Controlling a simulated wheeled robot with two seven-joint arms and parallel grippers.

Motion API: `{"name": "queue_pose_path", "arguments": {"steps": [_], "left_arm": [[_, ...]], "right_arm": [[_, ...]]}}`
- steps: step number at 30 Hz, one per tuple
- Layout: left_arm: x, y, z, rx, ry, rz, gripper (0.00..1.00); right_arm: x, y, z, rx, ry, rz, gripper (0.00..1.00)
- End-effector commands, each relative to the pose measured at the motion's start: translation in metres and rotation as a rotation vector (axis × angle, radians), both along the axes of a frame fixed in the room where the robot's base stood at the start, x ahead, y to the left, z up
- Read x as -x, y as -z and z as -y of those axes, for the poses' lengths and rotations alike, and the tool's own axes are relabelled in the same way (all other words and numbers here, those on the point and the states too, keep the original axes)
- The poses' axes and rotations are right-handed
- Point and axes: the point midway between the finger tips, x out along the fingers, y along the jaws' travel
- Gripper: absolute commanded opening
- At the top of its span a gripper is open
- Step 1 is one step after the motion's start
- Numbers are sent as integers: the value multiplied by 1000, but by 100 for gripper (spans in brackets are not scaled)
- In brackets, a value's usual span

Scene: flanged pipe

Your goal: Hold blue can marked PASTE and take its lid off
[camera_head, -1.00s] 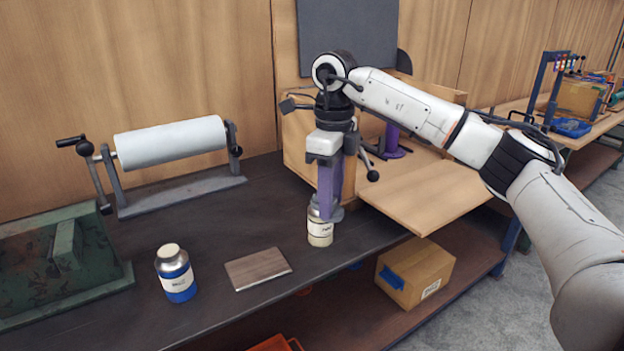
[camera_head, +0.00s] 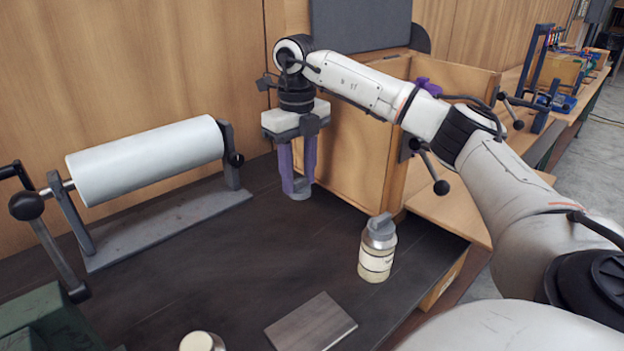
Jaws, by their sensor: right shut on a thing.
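The blue can marked PASTE is mostly cut off by the bottom edge; its pale round lid (camera_head: 199,342) shows, on the can. Its blue band and label are out of view. My right gripper (camera_head: 299,189) hangs over the back of the dark bench, fingers down, well apart from that can and beyond it. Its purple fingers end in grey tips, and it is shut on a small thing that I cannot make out. My left gripper is not in view.
A cream can (camera_head: 377,250) with a grey top stands upright at the bench's right front. A flat brown plate (camera_head: 311,324) lies left of it. A white roller (camera_head: 147,160) stands at left. A wooden box (camera_head: 350,160) stands behind. The bench middle is clear.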

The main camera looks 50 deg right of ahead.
Motion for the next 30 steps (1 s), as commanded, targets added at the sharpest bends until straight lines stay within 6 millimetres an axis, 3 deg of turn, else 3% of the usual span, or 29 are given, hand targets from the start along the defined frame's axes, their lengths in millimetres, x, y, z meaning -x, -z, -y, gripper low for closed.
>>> {"name": "queue_pose_path", "arguments": {"steps": [6, 14, 19, 30], "left_arm": [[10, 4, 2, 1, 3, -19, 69], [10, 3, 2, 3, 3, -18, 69], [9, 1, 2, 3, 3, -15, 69], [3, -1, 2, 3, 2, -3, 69]], "right_arm": [[2, 42, 0, 1, 0, -6, 9], [1, 64, 0, 1, -1, -4, 9], [1, 88, 0, 1, -1, -5, 9], [1, 96, 0, 1, -1, -1, 9]]}}
